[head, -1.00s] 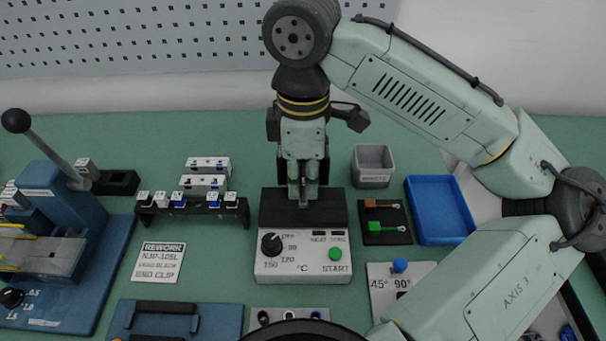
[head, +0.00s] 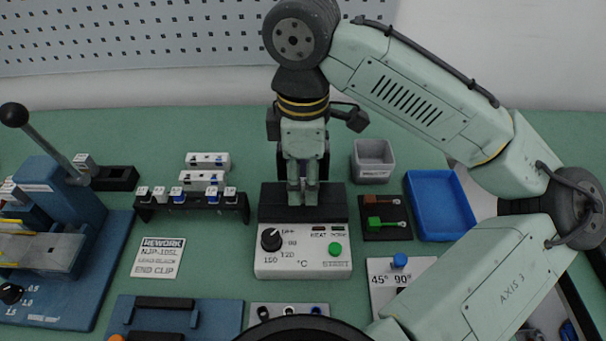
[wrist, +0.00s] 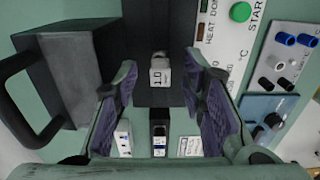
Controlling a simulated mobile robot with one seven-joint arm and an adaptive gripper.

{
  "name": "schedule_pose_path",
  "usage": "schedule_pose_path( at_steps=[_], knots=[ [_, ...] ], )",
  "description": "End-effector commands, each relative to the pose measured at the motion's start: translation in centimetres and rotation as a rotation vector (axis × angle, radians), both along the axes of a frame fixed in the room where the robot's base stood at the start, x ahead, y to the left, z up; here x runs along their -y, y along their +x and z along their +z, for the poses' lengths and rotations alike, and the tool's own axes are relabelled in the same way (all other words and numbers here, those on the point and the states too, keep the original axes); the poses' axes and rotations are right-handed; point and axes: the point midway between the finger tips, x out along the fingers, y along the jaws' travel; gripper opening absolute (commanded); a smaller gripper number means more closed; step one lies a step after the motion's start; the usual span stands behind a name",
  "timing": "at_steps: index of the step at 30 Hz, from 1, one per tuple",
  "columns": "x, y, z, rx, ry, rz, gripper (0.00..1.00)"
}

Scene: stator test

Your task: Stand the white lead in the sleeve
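My gripper (head: 303,203) is down over the dark top (head: 272,205) of the heating unit (head: 290,266). In the wrist view its two purple-padded fingers (wrist: 160,84) stand apart. Between and beyond them a small white block (wrist: 160,77), marked with what looks like "10", stands upright on the dark top (wrist: 158,25), with clear space on both sides. It may be the white lead's head; I cannot be sure. No sleeve shows clearly. Several white-topped leads stand in the black rack (head: 196,211), with a gap right of its middle.
Two white blocks (head: 208,162) lie behind the rack. A grey bin (head: 373,174), a blue tray (head: 440,236) and a dark holder with red and green pieces (head: 386,237) stand to the right. A blue press (head: 67,215) stands left. A socket panel (head: 262,311) lies in front.

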Motion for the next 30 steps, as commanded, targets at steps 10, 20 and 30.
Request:
schedule_pose_path(
  at_steps=[10,20,30],
  knots=[
    [0.0,0.1,2.3,0.003,0.0,-0.001,0.38],
    [0.0,0.1,9.3,0.002,-0.003,-0.003,0.38],
    [0.0,0.1,12.0,0.0,0.0,0.0,0.38]
  ],
)
